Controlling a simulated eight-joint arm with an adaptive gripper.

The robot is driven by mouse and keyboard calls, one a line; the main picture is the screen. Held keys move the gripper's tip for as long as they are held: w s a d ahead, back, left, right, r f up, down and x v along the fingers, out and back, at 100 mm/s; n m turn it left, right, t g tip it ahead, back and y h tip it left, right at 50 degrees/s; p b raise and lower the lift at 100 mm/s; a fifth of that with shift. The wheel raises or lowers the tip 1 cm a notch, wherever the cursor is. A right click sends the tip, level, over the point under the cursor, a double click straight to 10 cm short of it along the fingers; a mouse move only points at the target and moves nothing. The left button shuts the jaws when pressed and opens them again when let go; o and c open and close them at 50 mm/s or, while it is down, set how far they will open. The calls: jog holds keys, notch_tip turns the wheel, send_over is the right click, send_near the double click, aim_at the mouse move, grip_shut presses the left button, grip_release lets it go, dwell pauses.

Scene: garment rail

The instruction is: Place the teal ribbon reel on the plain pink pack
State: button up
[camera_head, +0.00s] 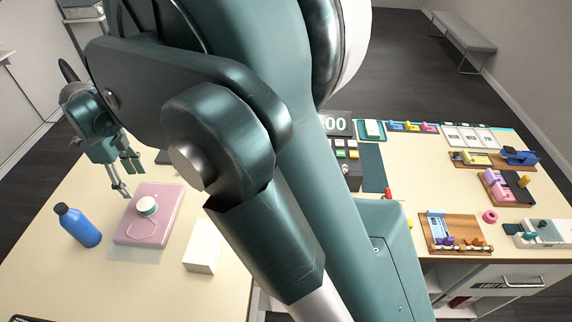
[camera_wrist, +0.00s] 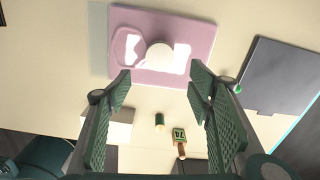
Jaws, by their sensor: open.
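The teal ribbon reel (camera_head: 147,206), with a white top face and a teal-green side, sits flat on the pink pack (camera_head: 163,222) on the left table. In the wrist view the reel (camera_wrist: 160,57) shows as a pale disc near the middle of the pack (camera_wrist: 200,35). A pink loop shape lies on the pack beside the reel. My gripper (camera_head: 128,175) is open, above and behind the reel in the head view. In the wrist view the fingers (camera_wrist: 160,85) are apart with nothing between them, and the reel lies beyond their tips.
A blue bottle (camera_head: 77,225) stands left of the pack. A white box (camera_head: 203,245) stands to its right. A dark flat panel (camera_wrist: 275,75) lies to the right in the wrist view. My arm hides the middle of the head view.

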jog(key=w+d+r+n+t+y, duration=0.1)
jog(key=w+d+r+n, duration=0.3)
jog(key=d, duration=0.9)
jog(key=w+d+r+n+t, duration=0.1)
jog(key=d+r, duration=0.5)
jog(key=d, duration=0.8)
jog(key=w+d+r+n+t+y, duration=0.1)
jog(key=w+d+r+n, duration=0.3)
jog(key=d, duration=0.9)
jog(key=s+d+r+n+t, duration=0.1)
jog(key=s+d, duration=0.3)
jog(key=d, duration=0.6)
jog(key=s+d+r+n+t, duration=0.15)
jog(key=s+d, duration=0.25)
jog(key=d, duration=0.6)
jog(key=s+d+f+n+h, duration=0.1)
jog(key=s+d+f+n, duration=0.1)
jog(key=s+d, duration=0.3)
jog(key=s+d+f+n+t+h, duration=0.1)
jog(key=s+d+f+n, duration=0.1)
jog(key=s+d, duration=0.4)
jog(key=d+f, duration=0.1)
jog(key=d, duration=0.2)
jog(key=shift+d+n, duration=0.15)
jog(key=shift+n, duration=0.2)
